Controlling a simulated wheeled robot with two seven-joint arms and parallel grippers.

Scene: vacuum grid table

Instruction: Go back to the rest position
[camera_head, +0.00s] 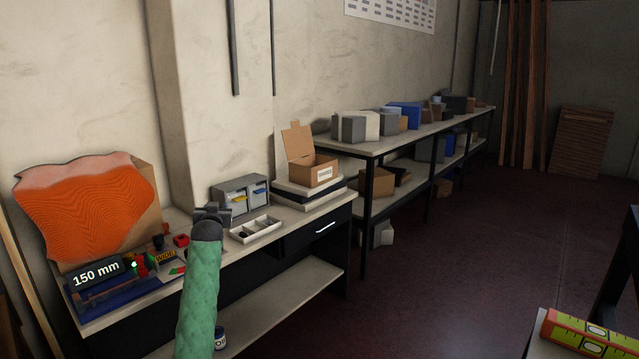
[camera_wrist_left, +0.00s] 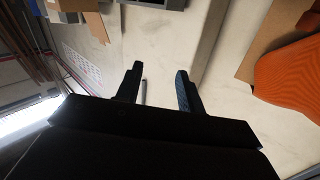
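My left arm, in a green sleeve, rises from the bottom of the head view in front of the workbench (camera_head: 270,235). My left gripper (camera_head: 212,213) is at its top end, in front of the bench's back part in the picture. In the left wrist view the gripper (camera_wrist_left: 158,85) has its two dark fingers apart, with nothing between them but the pale wall behind. My right arm and gripper are not in view.
On the bench are an orange rippled piece (camera_head: 85,205), a "150 mm" display (camera_head: 97,274), a grey drawer unit (camera_head: 240,194), a white tray (camera_head: 256,229) and an open cardboard box (camera_head: 314,170). A loaded shelf (camera_head: 375,145) stands behind.

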